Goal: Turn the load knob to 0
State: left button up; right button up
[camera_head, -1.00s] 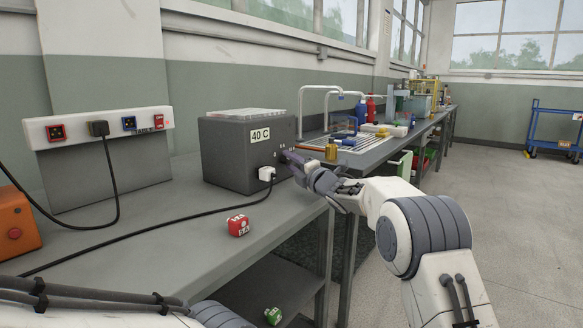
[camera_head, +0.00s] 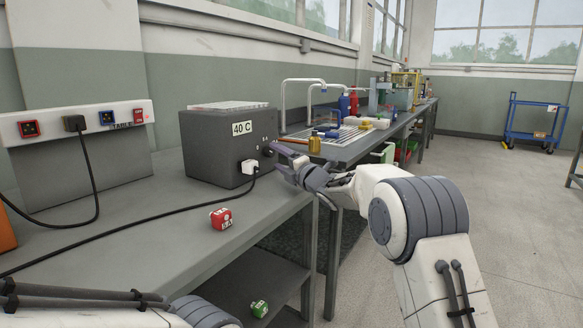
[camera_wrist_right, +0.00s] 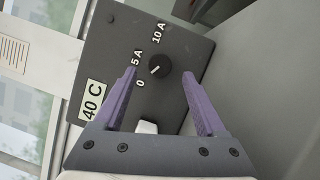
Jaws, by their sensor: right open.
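The load knob (camera_wrist_right: 159,67) is a small round black knob on the dark grey box (camera_head: 205,150). In the right wrist view its white mark points down-left, toward the 0 side of the printed scale of 0, 5 A and 10 A. My right gripper (camera_wrist_right: 159,75) is open, one purple finger on each side of the knob in the picture; I cannot tell whether either touches it. In the head view the right gripper (camera_head: 274,158) is at the box's right-hand face, partly hiding it. My left gripper is out of view.
A white plug (camera_head: 250,167) with a black cable sits in the same face, close to the gripper. A red block (camera_head: 221,218) lies on the bench and a green block (camera_head: 259,309) on the shelf below. A socket panel (camera_head: 80,123) stands at left.

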jog(key=v, duration=0.8)
jog(key=shift+w, duration=0.1)
